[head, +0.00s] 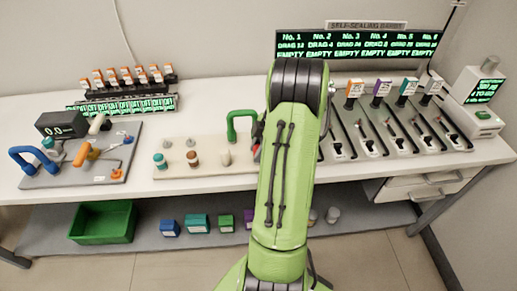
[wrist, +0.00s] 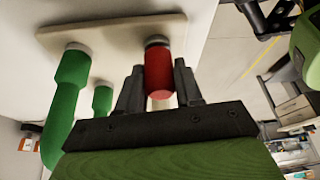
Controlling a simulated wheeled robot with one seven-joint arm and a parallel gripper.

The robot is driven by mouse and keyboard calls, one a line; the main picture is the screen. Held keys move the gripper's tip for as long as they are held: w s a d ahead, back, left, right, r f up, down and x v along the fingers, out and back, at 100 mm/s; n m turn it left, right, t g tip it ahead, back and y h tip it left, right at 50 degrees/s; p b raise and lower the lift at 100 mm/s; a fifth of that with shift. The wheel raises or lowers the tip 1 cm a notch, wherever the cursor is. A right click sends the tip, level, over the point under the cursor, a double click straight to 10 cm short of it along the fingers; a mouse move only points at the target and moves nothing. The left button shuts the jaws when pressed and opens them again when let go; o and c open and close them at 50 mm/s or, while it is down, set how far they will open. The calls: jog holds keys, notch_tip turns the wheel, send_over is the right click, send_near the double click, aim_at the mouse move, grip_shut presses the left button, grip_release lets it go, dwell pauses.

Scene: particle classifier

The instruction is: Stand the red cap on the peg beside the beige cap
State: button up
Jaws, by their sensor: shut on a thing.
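My gripper (wrist: 158,85) is shut on the red cap (wrist: 158,75), with one dark finger on each side in the wrist view. The cap's end meets or nearly meets a grey ring (wrist: 158,42) on the pale board (wrist: 115,33); I cannot tell whether it is fully seated. The beige cap (head: 225,157) stands upright on the board, left of my arm. A pale piece shows just below the red cap in the wrist view, not clearly identifiable.
A green handle (head: 238,115) stands close to the gripper; it also shows in the wrist view (wrist: 68,85). Teal (head: 160,160) and brown (head: 192,158) caps stand farther left on the board. A dispenser row (head: 400,125) lies to the right, a display (head: 360,46) behind.

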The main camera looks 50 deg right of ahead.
jog(key=shift+f, duration=0.25)
jog(key=o, duration=1.2)
jog(key=p+v, duration=0.6)
jog(key=v, duration=0.9)
jog(key=shift+s+r, duration=0.15)
jog(key=shift+r, duration=0.15)
jog(key=shift+d, duration=0.1)
